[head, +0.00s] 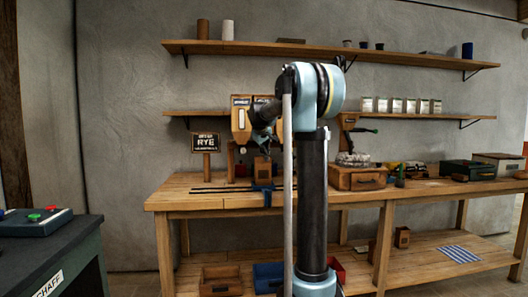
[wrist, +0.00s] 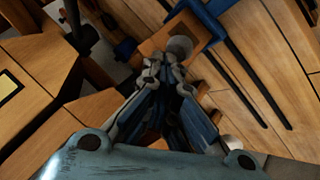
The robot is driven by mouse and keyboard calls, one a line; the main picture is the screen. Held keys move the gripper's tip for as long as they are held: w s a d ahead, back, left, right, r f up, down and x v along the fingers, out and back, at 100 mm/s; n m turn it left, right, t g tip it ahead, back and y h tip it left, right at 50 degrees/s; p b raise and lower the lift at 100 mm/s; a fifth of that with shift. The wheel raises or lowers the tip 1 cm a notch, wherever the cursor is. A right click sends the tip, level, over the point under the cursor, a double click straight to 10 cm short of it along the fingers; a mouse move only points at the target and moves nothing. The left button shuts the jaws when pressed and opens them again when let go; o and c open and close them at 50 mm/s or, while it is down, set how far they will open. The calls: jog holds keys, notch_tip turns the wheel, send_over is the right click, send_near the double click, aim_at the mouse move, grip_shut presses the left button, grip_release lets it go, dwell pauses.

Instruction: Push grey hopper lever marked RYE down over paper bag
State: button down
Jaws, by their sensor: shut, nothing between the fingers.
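My gripper (head: 262,143) reaches forward over the workbench, in front of the wooden hoppers (head: 240,120). In the wrist view its fingers (wrist: 166,66) are shut and empty. A round grey knob (wrist: 180,47), which looks like the end of the grey lever, shows just past the fingertips; I cannot tell whether they touch. An orange-brown block-like thing (wrist: 157,43) lies around and below the knob; a brown shape (head: 262,168) also stands under my gripper in the head view. I cannot tell which part is the paper bag. A black sign (head: 206,142) reading RYE stands left of the hoppers.
A blue piece (wrist: 207,14) and dark rails (wrist: 250,75) lie on the bench (head: 180,200). Shelves (head: 330,54) hang above. A control box (head: 35,222) is at left.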

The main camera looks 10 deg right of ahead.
jog(key=shift+r, duration=2.85)
jog(key=shift+r, duration=2.55)
jog(key=s+d+f+m+g, duration=0.1)
jog(key=s+f, duration=0.5)
jog(key=s, duration=0.4)
jog(key=s+f+m+g+y, duration=0.1)
jog(key=s+f, duration=0.5)
jog(key=s, duration=0.4)
jog(key=s+d+f+m+g, duration=0.1)
jog(key=s+f+g, duration=0.1)
jog(key=s+f, duration=0.55)
jog(key=s+a+f+m+g+y, duration=0.1)
jog(key=s+f, duration=1.1)
jog(key=s, duration=0.2)
jog(key=s+a+f+m+g, duration=0.1)
jog(key=s+f, duration=1.2)
jog(key=s, duration=0.2)
jog(key=shift+a+g+y, duration=0.15)
jog(key=shift+g+y, duration=0.15)
jog(key=shift+y, duration=0.1)
